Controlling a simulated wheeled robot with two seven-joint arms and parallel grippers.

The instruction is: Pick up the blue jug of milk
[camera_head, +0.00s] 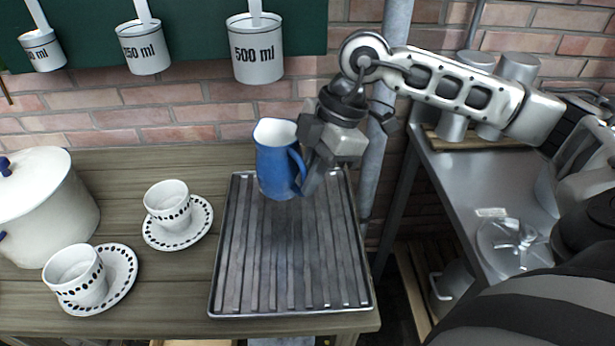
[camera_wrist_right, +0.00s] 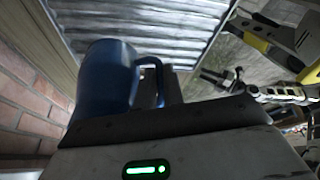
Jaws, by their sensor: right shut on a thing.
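The blue jug (camera_head: 273,165), with a white inside, is upright over the back part of the grey ribbed tray (camera_head: 236,290). Its handle faces right, towards my right gripper (camera_head: 308,185). The right gripper is shut on the jug at its handle. In the right wrist view the jug (camera_wrist_right: 100,85) and its handle show just beyond the gripper body, and the fingertips are mostly hidden. I cannot tell for sure whether the jug's base touches the tray.
Two spotted cups on saucers (camera_head: 207,222) (camera_head: 132,280) and a white pot (camera_head: 50,205) stand left of the tray. Measuring cups (camera_head: 256,60) hang above. A grey pole (camera_head: 375,170) rises close behind my right gripper. A metal counter (camera_head: 450,190) is on the right. The tray's front is clear.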

